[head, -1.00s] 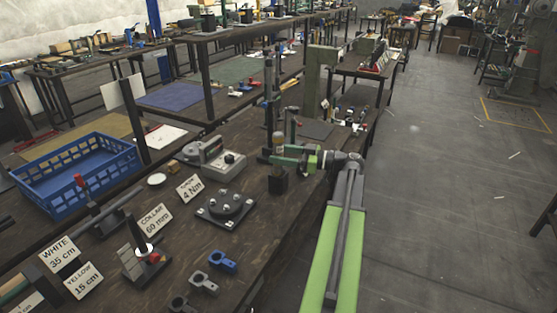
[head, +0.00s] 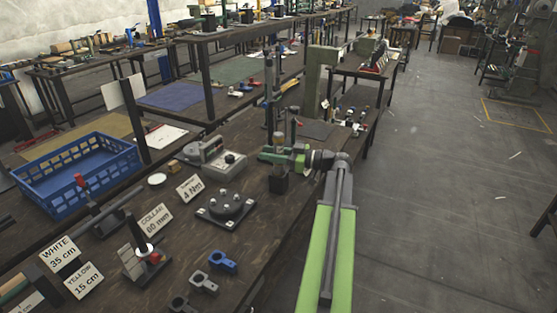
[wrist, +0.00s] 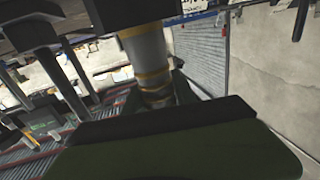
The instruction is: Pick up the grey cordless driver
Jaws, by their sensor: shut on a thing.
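The grey cordless driver (wrist: 148,60) shows in the wrist view as an upright grey cylinder with yellow bands and a dark block at its upper end. In the head view its top (head: 279,138) rises just above my gripper (head: 273,156), near the right edge of the long dark bench. My gripper is shut on the driver's body, coming in from the right. A black block (head: 278,184) shows directly below the jaws; I cannot tell whether it is the driver's foot or a holder. The jaws hide the driver's middle.
A dark post (head: 269,95) stands just behind. A blue crate (head: 78,172) is at the far left. Open floor (head: 430,190) lies to the right.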

